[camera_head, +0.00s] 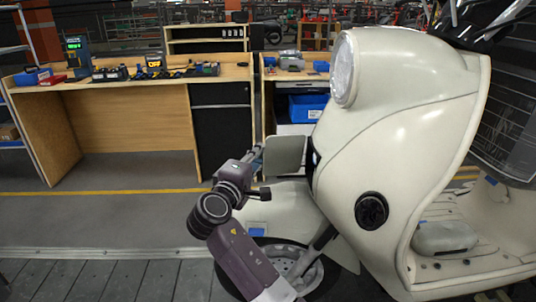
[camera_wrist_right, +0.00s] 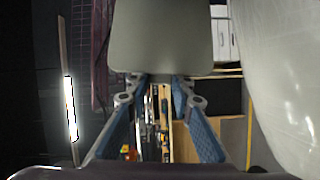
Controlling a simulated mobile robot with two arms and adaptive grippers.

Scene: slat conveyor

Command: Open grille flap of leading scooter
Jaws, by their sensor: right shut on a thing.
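A cream scooter (camera_head: 400,110) stands at the right in the head view, with its round headlight (camera_head: 343,68) facing left. Its grille flap (camera_head: 284,155), a grey-green rounded panel, stands out to the left from the scooter's front, beside a dark opening (camera_head: 312,160). My right gripper (camera_head: 262,154) reaches up from below and is shut on the flap's outer edge. In the right wrist view the flap (camera_wrist_right: 162,38) fills the top middle, with the blue-padded fingers (camera_wrist_right: 157,82) at its lower edge. The scooter's pale body (camera_wrist_right: 285,70) is at the right there. My left gripper is not in view.
The front wheel (camera_head: 285,262) and fender are just beside my right arm. A wooden workbench (camera_head: 130,115) with tools stands behind at the left. The grey floor (camera_head: 100,220) between bench and conveyor slats (camera_head: 75,283) is clear.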

